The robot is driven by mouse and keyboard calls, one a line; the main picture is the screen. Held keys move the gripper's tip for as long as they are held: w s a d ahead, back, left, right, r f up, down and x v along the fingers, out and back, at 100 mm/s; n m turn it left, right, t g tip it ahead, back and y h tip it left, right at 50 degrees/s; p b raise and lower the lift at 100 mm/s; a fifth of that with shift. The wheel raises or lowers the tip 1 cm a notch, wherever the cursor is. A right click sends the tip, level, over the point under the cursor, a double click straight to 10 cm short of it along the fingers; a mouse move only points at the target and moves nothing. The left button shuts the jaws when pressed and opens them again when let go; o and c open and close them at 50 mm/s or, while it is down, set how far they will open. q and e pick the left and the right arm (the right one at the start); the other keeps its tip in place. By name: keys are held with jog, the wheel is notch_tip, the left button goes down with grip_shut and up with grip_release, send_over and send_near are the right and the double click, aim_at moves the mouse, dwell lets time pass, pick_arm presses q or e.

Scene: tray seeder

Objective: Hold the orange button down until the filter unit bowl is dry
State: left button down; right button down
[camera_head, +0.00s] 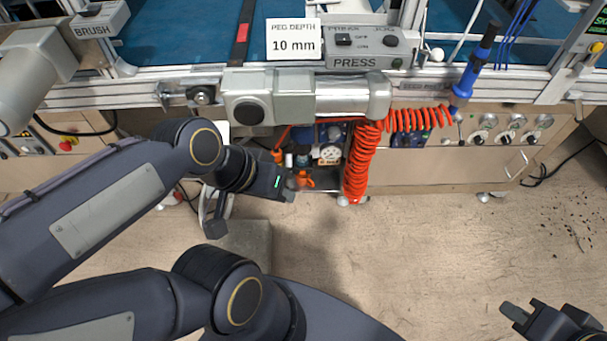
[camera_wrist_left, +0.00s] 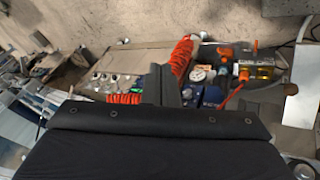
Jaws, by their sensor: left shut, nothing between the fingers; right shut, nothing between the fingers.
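The filter unit (camera_head: 302,161) sits in the recess under the bench, left of the red coiled hose, with a round white gauge beside it. In the left wrist view, the filter unit (camera_wrist_left: 240,71) has an amber bowl (camera_wrist_left: 265,72). Small orange parts (camera_wrist_left: 222,52) show around it; I cannot tell which is the button. The liquid level in the bowl is too small to read. My left gripper (camera_head: 289,188) is shut and empty in front of the unit. Its fingers (camera_wrist_left: 172,82) show apart from the amber bowl. My right gripper (camera_head: 525,316) is shut and empty, low at the right.
The red coiled hose (camera_head: 361,165) hangs just right of the unit. The bench's metal edge and a grey cylinder housing (camera_head: 300,94) overhang the recess. Valve knobs (camera_head: 505,136) line the panel to the right. The floor (camera_head: 430,250) in front is open.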

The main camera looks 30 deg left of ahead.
aim_at(303, 173)
pick_arm(q)
jog(key=w+f+n+t+h+b, duration=0.1)
jog(key=w+f+n+h+b, duration=0.35)
jog(key=w+f, duration=0.65)
jog(key=w+f+n+h+b, duration=0.35)
jog(key=w+f+h, duration=0.3)
jog(key=f, duration=0.85)
jog(key=w+a+f+n+t+y+b, duration=0.1)
jog(key=a+f+n+t+y, duration=0.2)
jog(key=f+n, duration=0.3)
jog(key=w+a+f+n+t+y+b, duration=0.1)
jog(key=w+a+f+n+t+y, duration=0.1)
jog(key=f+n+t+y, duration=0.3)
jog(key=w+a+f+n+t+y+b, duration=0.2)
jog(key=a+f+n+t+y, duration=0.2)
jog(key=f, duration=0.8)
jog(key=n+t+y, duration=0.1)
jog(key=n, duration=0.1)
jog(key=shift+a+n, duration=0.25)
jog(key=shift+n, duration=0.15)
jog(key=shift+w, duration=0.1)
jog(key=w+a+b, duration=0.4)
jog(key=w, duration=0.3)
jog(key=shift+w+a, duration=0.25)
jog(key=shift+a, duration=0.05)
